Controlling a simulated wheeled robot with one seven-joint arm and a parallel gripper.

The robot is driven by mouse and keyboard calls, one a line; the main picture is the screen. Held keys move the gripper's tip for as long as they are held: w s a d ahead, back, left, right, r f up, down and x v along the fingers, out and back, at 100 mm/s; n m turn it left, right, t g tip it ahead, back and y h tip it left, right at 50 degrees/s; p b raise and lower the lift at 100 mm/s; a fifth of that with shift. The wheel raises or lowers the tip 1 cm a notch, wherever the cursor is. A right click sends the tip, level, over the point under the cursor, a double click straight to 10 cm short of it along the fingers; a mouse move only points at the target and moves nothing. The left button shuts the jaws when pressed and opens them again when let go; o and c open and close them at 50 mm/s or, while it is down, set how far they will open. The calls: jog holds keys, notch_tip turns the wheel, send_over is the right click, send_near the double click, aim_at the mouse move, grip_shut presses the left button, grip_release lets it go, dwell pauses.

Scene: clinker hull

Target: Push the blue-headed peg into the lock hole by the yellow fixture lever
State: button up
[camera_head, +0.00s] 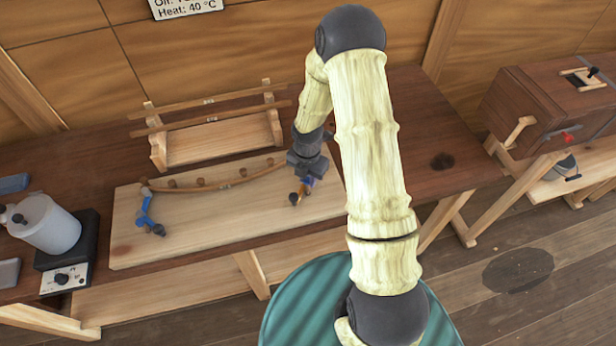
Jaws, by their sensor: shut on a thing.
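My gripper (306,175) is low over the right part of the pale wooden board (215,228), pointing down. It is shut on the blue-headed peg (309,183), whose blue head shows just under the jaws. The peg's lower end and the lock hole are too small or hidden to make out. A small yellow-orange part, which looks like the yellow fixture lever (301,190), is right below and left of the blue head. A dark knob (294,198) sits beside it. I cannot tell whether the peg touches the hole.
A curved wooden strip (225,184) runs along round pegs from a blue lever (147,208) to near my gripper. A wooden rack (215,140) stands behind. A white pot on a heater (48,225) stands left, a wooden steam box (545,105) right.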

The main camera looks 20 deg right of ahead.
jog(key=shift+f+b, duration=0.65)
jog(key=shift+f, duration=0.25)
jog(key=o, duration=1)
jog(key=shift+c, duration=0.2)
jog(key=shift+r, duration=0.1)
notch_tip(320, 180, up, 8)
jog(key=p, duration=0.7)
jog(key=shift+d, duration=0.1)
